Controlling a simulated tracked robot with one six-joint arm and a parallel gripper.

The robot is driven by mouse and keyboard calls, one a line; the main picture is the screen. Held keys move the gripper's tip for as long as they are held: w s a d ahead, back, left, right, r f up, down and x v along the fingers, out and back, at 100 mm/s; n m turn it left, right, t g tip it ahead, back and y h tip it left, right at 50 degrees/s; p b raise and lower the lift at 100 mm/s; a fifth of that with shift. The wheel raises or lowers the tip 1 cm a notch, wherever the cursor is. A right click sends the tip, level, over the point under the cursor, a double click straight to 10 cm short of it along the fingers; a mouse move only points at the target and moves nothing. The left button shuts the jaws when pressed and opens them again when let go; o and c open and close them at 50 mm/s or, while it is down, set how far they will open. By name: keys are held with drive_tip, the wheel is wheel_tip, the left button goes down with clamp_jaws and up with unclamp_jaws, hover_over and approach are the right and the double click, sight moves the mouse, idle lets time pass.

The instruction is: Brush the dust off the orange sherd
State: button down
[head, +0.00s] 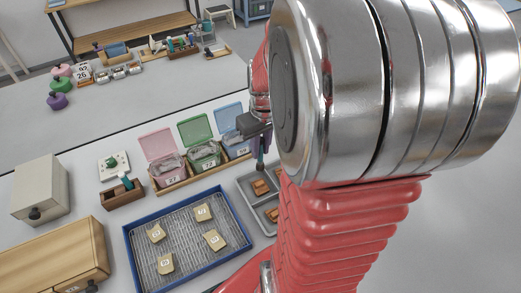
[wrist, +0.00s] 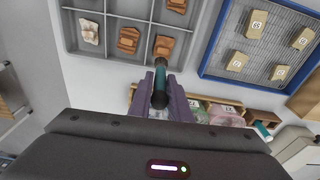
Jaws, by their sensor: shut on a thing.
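My gripper (wrist: 160,88) is shut on a brush with a dark teal handle (wrist: 161,76). In the head view, my gripper (head: 262,136) holds the brush (head: 260,160) pointing down over a grey compartment tray (head: 243,184). The tray (wrist: 110,8) holds orange-brown sherds, one left of the brush (wrist: 128,40), one at the brush's far end (wrist: 164,46) and one at the top (wrist: 177,6). A paler sherd (wrist: 88,32) lies at left. The brush end overlaps the sherd behind it in the wrist view; I cannot tell if they touch. I cannot make out dust.
A blue-rimmed tray (head: 128,237) with several numbered tan pieces lies left of the grey tray. Pink (head: 157,143), green (head: 194,127) and blue (head: 229,115) lidded boxes stand behind. A wooden holder (head: 122,195) and a cream box (head: 40,187) stand at left. My arm hides the right side.

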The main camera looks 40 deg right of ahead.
drive_tip(key=shift+r, duration=0.9)
